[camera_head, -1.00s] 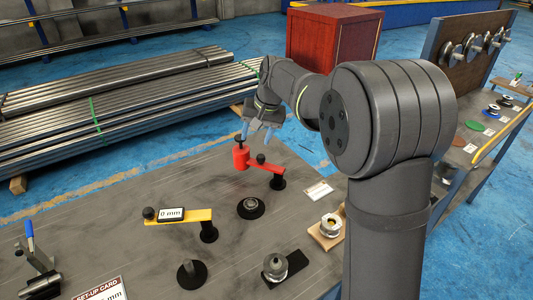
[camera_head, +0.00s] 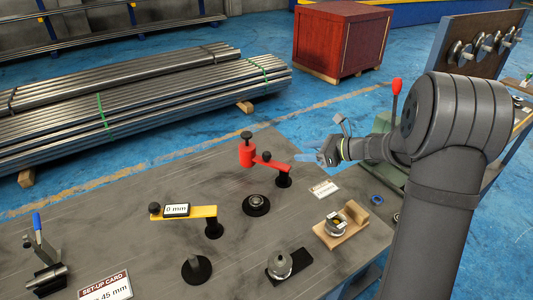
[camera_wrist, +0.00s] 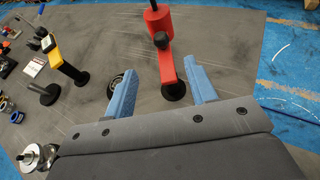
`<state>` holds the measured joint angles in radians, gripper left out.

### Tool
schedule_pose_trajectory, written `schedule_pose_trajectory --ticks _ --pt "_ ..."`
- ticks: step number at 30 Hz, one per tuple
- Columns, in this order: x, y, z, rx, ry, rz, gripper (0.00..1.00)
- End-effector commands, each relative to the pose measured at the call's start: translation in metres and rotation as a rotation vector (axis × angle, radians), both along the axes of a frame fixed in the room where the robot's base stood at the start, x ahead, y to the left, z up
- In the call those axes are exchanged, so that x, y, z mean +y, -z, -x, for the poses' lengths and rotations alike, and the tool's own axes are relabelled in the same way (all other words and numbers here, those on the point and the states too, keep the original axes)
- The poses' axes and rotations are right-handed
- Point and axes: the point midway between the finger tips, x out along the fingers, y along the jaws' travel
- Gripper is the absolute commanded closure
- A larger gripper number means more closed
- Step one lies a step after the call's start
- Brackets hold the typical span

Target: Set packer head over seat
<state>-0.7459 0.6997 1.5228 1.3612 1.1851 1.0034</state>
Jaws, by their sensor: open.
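The red packer head (camera_head: 247,154) has a black knob on top and sits at the end of a red swing arm (camera_head: 271,163) on a black post. It stands behind the seat, not above it. The seat (camera_head: 256,203) looks like a round black base with a metal centre, uncovered in front of the red arm. My gripper (camera_head: 322,154) is open and empty, to the right of the red arm. In the wrist view its blue fingers (camera_wrist: 160,72) appear on either side of the red arm; I cannot tell the height gap. The packer head (camera_wrist: 156,20) shows at the top there.
A yellow arm with a "0 mm" display (camera_head: 176,210) stands left of the seat. A metal part on a black plate (camera_head: 279,264) and a wooden block (camera_head: 340,226) with a metal ring stand in front. A set-up card (camera_head: 105,287) lies at front left.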

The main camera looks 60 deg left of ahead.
Motion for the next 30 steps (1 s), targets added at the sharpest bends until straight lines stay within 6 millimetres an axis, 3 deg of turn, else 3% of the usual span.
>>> schedule_pose_trajectory --ticks 18,30 --pt "0.101 0.049 0.063 -0.003 -0.004 0.000 0.49" --pt "0.119 0.058 0.073 -0.004 -0.002 0.000 0.49"
